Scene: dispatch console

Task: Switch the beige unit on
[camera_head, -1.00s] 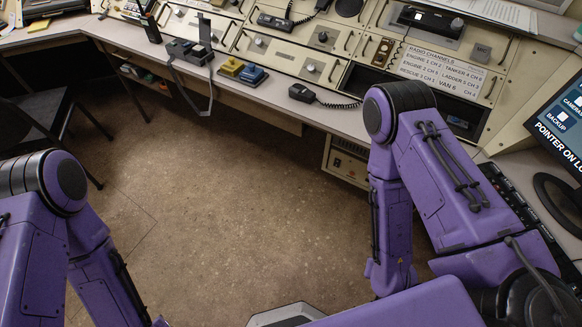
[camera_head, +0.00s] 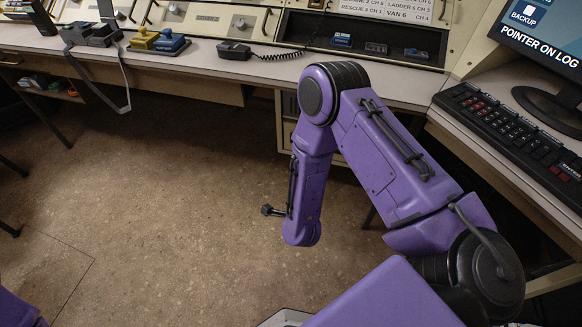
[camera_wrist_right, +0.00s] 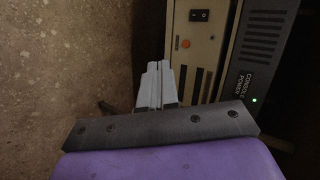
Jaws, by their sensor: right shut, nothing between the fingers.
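The beige unit (camera_wrist_right: 203,62) stands at the upper right of the right wrist view. It has a black rocker switch (camera_wrist_right: 200,15) near its top and a small orange-red round part (camera_wrist_right: 186,44) below; I cannot tell whether that part is lit. In the head view the beige unit (camera_head: 288,132) shows partly under the desk, behind my right arm. My right gripper (camera_wrist_right: 155,68) is shut and empty. Its pale fingertips lie left of and below the switch in the picture, apart from it. My left gripper is out of view.
A dark unit (camera_wrist_right: 262,50) labelled CONSOLE POWER, with a green light (camera_wrist_right: 254,100), adjoins the beige unit on the right. The desk (camera_head: 225,68) overhangs in the head view. A keyboard (camera_head: 510,135) lies on the right wing. The floor (camera_head: 150,190) at left is open.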

